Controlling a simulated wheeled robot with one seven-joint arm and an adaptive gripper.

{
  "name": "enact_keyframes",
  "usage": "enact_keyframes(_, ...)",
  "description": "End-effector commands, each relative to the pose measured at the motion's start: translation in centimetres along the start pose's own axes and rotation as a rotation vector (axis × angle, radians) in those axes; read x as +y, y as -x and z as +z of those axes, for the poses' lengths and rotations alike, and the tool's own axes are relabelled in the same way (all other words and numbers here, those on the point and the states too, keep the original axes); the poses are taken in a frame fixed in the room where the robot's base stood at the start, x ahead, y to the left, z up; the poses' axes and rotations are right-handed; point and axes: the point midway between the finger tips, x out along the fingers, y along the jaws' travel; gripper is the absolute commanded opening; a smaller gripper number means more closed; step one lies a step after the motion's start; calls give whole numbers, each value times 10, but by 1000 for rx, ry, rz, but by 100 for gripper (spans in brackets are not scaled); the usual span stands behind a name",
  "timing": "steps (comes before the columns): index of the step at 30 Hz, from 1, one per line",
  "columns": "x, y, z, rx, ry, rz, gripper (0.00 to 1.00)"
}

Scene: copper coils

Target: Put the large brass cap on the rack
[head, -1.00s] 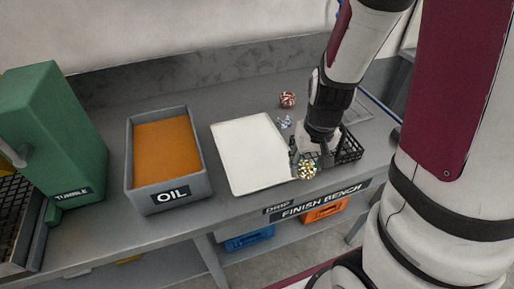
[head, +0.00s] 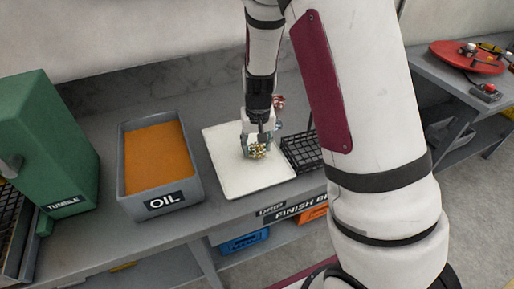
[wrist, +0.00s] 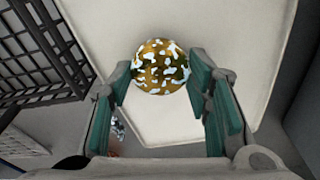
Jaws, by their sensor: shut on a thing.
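My gripper (head: 256,146) is shut on the brass cap (head: 257,153), a rounded gold piece with white patches. In the wrist view the cap (wrist: 160,68) sits between the teal-padded fingertips. The head view shows it over the white tray (head: 222,165); whether it touches the tray is unclear. A black wire rack (head: 303,155) stands just right of the tray, partly hidden by my arm. It also shows at the left of the wrist view (wrist: 45,60).
A green machine marked TUMBLE (head: 50,140) is at the far left. Small red (head: 279,102) and bluish pieces lie behind my gripper. A red round plate (head: 467,57) is on another bench.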

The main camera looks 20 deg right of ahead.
Motion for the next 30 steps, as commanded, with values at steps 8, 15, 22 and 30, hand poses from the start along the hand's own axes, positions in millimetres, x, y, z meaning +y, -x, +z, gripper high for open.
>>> enact_keyframes(8,0,-14,2,0,0,-1,16)
enact_keyframes(15,0,-17,2,-1,0,0,49)
enact_keyframes(22,0,-17,2,0,0,0,65)
enact_keyframes(30,0,-10,2,2,1,-1,65)
